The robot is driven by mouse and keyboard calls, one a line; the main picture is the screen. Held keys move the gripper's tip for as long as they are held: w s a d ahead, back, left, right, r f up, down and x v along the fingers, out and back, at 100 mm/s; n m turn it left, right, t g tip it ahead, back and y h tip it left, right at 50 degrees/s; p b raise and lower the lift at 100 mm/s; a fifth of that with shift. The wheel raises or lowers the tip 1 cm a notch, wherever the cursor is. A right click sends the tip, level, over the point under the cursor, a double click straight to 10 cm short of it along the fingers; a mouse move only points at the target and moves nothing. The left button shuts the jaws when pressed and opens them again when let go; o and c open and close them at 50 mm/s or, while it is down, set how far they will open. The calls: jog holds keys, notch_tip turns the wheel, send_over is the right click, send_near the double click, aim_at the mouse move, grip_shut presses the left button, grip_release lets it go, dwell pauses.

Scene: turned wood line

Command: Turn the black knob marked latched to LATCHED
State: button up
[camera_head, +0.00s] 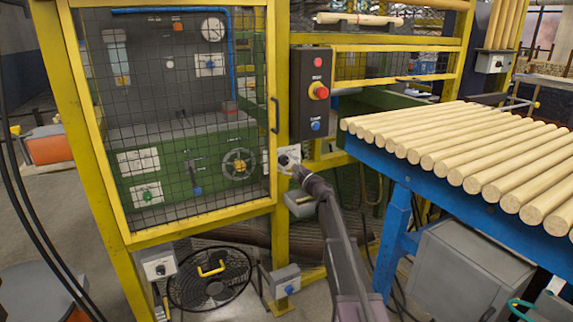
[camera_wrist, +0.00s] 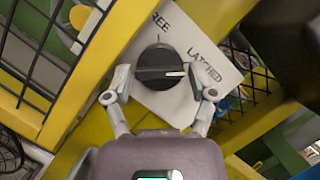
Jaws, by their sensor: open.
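The black knob (camera_wrist: 160,67) sits on a white plate (camera_wrist: 180,106) lettered FREE at the top and LATCHED at the right in the wrist view. The white line on its grip bar points right, toward the LATCHED lettering. My gripper (camera_wrist: 160,95) is open, with one fingertip to each side of the knob and a visible gap on both sides. In the head view my gripper (camera_head: 290,166) is at the plate by the yellow post, hiding part of the knob.
A yellow-framed mesh door (camera_head: 205,212) stands left of the knob. A black control box (camera_head: 309,92) with red and blue buttons hangs above. A blue table frame (camera_head: 404,180) bearing several wooden rods is at the right. A grey box (camera_head: 300,203) is just below.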

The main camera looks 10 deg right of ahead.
jog(key=s+a+f+n+g+h, duration=0.1)
jog(key=s+a+f+n+g, duration=0.3)
jog(key=s, duration=0.3)
jog(key=s+a+f+n+g, duration=0.2)
jog(key=s+f+n+g, duration=0.25)
jog(key=s+f, duration=0.2)
jog(key=s+a+f+n+g+h, duration=0.1)
jog(key=s+a+f+n+g, duration=0.2)
jog(key=s+f+n, duration=0.4)
jog(key=s+d+f+n+g+h, duration=0.1)
jog(key=s+d+f+g+h, duration=0.15)
jog(key=s, duration=0.55)
jog(key=s+d+f+n+g+h, duration=0.1)
jog(key=s+d+f+n+h, duration=0.1)
jog(key=s+h, duration=0.35)
jog(key=s+d+f+n+g+h, duration=0.1)
jog(key=s+d+f+g, duration=0.15)
jog(key=s, duration=0.65)
notch_tip(320, 180, up, 26)
jog(key=s+d+p, duration=0.1)
jog(key=p, duration=2.4)
jog(key=shift+s+d+r+h+p, duration=0.2)
jog(key=shift+s+h+p, duration=0.1)
jog(key=shift+h, duration=0.1)
